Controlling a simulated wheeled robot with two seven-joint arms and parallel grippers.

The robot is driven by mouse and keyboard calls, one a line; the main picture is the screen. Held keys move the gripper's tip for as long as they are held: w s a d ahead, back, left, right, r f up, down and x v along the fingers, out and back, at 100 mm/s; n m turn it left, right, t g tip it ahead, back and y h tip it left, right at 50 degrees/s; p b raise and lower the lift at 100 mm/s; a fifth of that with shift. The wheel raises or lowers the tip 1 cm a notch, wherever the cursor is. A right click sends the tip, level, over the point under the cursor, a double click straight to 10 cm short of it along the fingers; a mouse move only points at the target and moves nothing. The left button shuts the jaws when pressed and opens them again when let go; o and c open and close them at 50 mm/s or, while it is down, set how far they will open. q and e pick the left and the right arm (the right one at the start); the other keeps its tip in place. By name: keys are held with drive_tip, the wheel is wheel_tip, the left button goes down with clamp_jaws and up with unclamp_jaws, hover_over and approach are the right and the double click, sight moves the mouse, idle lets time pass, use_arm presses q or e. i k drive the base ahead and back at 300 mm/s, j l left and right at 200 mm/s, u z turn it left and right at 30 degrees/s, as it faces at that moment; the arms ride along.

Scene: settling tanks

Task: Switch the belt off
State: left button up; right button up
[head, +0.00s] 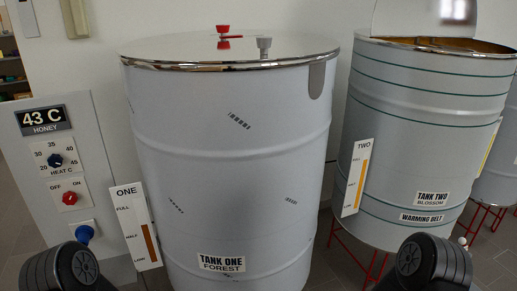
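A pale control panel (94,130) stands at the left. A red rotary switch (69,198) sits on its white plate under the words OFF and ON; I cannot tell clearly which word it points to. Tank two (415,145), at the right, is a grey drum marked BLOSSOM with thin green lines around it and a WARMING BELT label (422,217). Dark rounded parts of my two arms show at the bottom edge, left and right. Neither gripper's fingers are in view.
A blue knob (84,233) is below. Tank one (230,160), with a ONE gauge board (136,225) beside the panel, fills the middle. Tank two's lid is raised.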

sight(69, 198)
drive_tip(key=u, duration=1.25)
